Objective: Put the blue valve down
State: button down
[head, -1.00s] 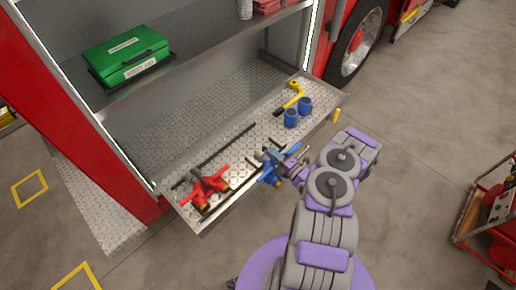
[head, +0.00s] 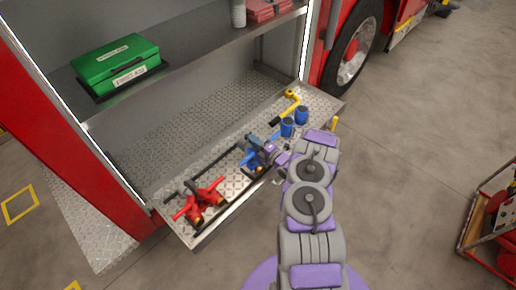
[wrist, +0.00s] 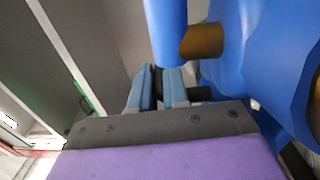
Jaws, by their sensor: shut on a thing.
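The blue valve (head: 252,162) is at my gripper (head: 258,148), over the metal drawer tray (head: 228,212), between the red valve and the blue cups. I cannot tell whether it touches the tray. In the wrist view the blue valve (wrist: 247,55) fills the upper right, with a brownish outlet end. The two blue-grey fingers of my gripper (wrist: 159,78) are close together, shut on a part of the valve. The exact grip point is mostly hidden, and my arm covers part of the valve's surroundings in the head view.
A red valve (head: 201,200) lies on the tray at left, near a long black bar (head: 215,160). Two blue cups (head: 294,121) and a yellow wrench (head: 291,103) are at the tray's right end. A green first aid box (head: 118,66) sits on the shelf above.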

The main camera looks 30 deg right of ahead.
jog(key=shift+w+a+r, duration=0.25)
jog(key=shift+w+a, duration=0.35)
jog(key=shift+w+f+b, duration=0.1)
jog(key=shift+f+b, duration=0.2)
jog(key=shift+b, duration=0.05)
notch_tip(320, 180, down, 2)
jog(key=shift+d+f+b, duration=0.15)
jog(key=shift+b, duration=0.3)
jog(key=shift+d+f, duration=0.3)
jog(key=shift+f, duration=0.05)
jog(key=c, duration=1.3)
grip_release()
jog(key=shift+a, duration=0.3)
jog(key=shift+o, duration=0.9)
jog(key=shift+s+d, duration=0.2)
